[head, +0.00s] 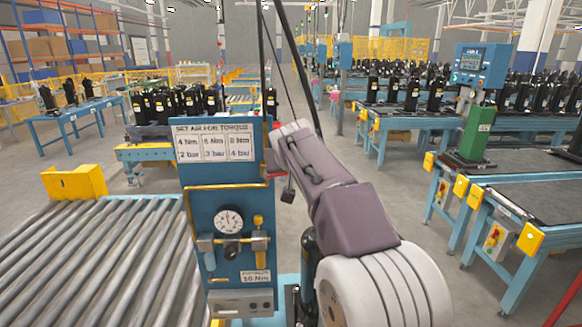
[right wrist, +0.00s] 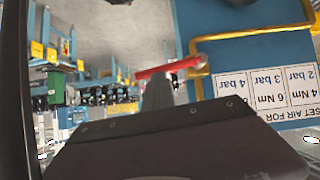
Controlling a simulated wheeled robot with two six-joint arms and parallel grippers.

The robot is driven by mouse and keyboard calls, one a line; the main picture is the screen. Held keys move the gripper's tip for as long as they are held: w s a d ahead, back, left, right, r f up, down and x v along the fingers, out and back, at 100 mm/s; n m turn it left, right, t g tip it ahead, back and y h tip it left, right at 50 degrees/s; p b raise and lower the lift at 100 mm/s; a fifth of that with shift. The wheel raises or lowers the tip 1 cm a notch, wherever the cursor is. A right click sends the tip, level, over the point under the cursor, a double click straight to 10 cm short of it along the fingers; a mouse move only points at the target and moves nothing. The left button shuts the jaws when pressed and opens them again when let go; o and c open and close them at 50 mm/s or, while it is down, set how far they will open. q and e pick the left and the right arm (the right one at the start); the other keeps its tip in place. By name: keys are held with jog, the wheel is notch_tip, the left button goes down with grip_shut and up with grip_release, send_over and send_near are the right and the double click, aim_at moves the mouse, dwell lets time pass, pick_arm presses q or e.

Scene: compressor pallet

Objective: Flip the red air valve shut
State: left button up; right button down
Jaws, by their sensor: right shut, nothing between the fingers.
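The red air valve lever (right wrist: 170,68) shows in the right wrist view, which looks upside down. It lies nearly level, sticking out from a yellow pipe (right wrist: 200,62) at the edge of the blue panel. My right gripper (right wrist: 160,82) is shut and empty, its fingertips close to the lever; I cannot tell whether they touch. In the head view my right arm reaches up beside the blue panel (head: 200,215) and mostly hides the valve; only a little red shows at the panel's right edge. My left gripper is not in view.
The panel carries a torque sign (head: 214,140), a round pressure gauge (head: 229,220) and a regulator. A roller conveyor (head: 90,260) lies to the left. Blue tables (head: 530,190) and a green post (head: 476,130) with a display stand to the right, with open floor between.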

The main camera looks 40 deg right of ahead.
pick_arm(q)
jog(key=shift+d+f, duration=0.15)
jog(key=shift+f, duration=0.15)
pick_arm(e)
jog(key=shift+d+f, duration=0.1)
jog(key=shift+f, duration=0.3)
